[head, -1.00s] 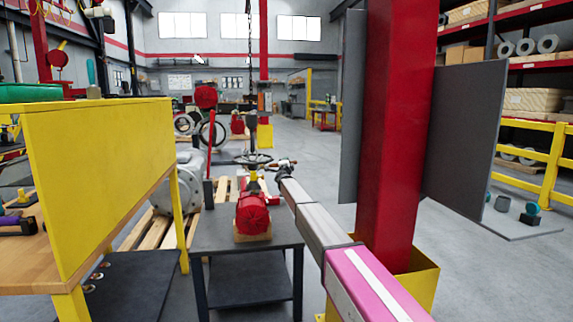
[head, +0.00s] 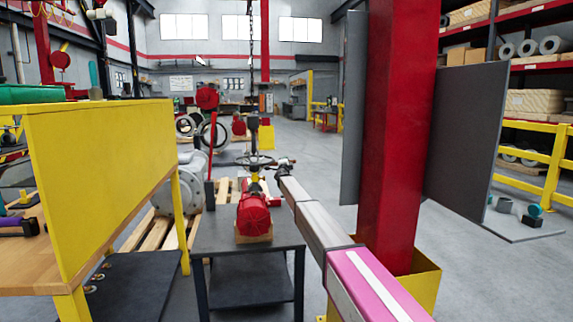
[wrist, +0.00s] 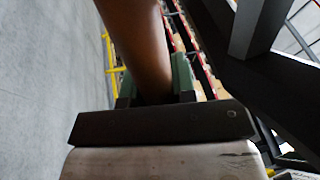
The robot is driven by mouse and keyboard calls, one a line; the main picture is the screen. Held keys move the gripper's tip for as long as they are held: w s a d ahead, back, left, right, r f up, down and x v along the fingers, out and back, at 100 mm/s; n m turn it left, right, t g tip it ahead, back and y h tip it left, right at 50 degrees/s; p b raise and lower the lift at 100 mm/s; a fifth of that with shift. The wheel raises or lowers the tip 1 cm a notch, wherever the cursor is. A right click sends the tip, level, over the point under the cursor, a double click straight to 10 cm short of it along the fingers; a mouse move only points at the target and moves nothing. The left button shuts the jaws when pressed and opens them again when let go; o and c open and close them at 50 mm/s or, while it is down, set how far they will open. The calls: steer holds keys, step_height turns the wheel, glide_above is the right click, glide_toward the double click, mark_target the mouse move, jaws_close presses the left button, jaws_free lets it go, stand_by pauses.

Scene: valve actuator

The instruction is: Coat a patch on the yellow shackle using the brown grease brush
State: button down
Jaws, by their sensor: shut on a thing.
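In the wrist view my gripper (wrist: 155,84) is shut, its green-padded fingers on either side of a thick brown handle (wrist: 142,40), which I take for the grease brush. The handle runs up out of the picture; its bristles are not visible. In the head view my gripper (head: 286,163) is small, at the far end of my arm, just right of a handwheel (head: 255,161) on the red valve actuator. A small yellow part (head: 254,178) shows below the handwheel; I cannot tell whether it is the shackle. Contact with the brush cannot be told.
The red actuator (head: 253,214) stands on a dark table (head: 213,236). A red column (head: 393,130) with grey panels rises close right of my arm. A yellow panel (head: 105,175) on a wooden bench stands left. Pallets lie behind the table. Open floor lies to the right.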

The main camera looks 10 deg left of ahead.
steer(key=s, duration=0.1)
steer(key=s+d, duration=0.1)
steer(key=s, duration=0.3)
steer(key=shift+s+d, duration=0.25)
stand_by(0.8)
steer(key=w+d, duration=0.1)
steer(key=d, duration=0.4)
steer(key=shift+w+d, duration=0.35)
steer(key=shift+d, duration=0.05)
stand_by(0.4)
steer(key=shift+w+d, duration=0.2)
steer(key=shift+d, duration=0.5)
steer(key=shift+w+d, duration=0.2)
steer(key=shift+d, duration=0.5)
